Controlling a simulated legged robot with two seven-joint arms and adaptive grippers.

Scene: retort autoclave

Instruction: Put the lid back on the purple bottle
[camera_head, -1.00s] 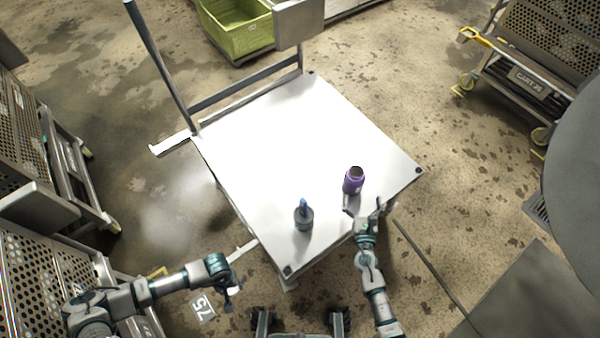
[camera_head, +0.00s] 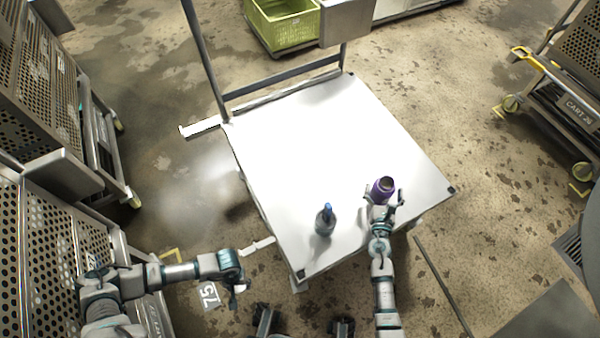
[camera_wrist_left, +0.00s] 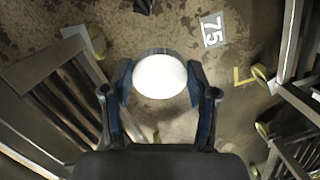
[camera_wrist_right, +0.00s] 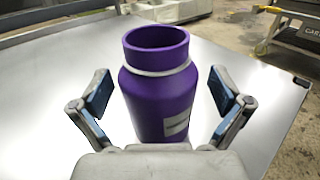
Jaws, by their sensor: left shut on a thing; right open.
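The purple bottle (camera_head: 383,188) stands upright on the white table (camera_head: 300,130), near its right front edge. In the right wrist view the bottle (camera_wrist_right: 160,95) shows an open mouth with no lid on it. My right gripper (camera_head: 383,203) is open, with its fingers on either side of the bottle and gaps showing between them and it. My left gripper (camera_head: 240,286) is off the table, to its left front. In the left wrist view it is shut on a round white lid (camera_wrist_left: 160,76), held between both fingers above the floor.
A dark grey bottle with a blue top (camera_head: 325,220) stands on the table left of the purple bottle. Perforated carts (camera_head: 40,240) stand close to my left arm. A green crate (camera_head: 285,25) is beyond the table. Most of the tabletop is clear.

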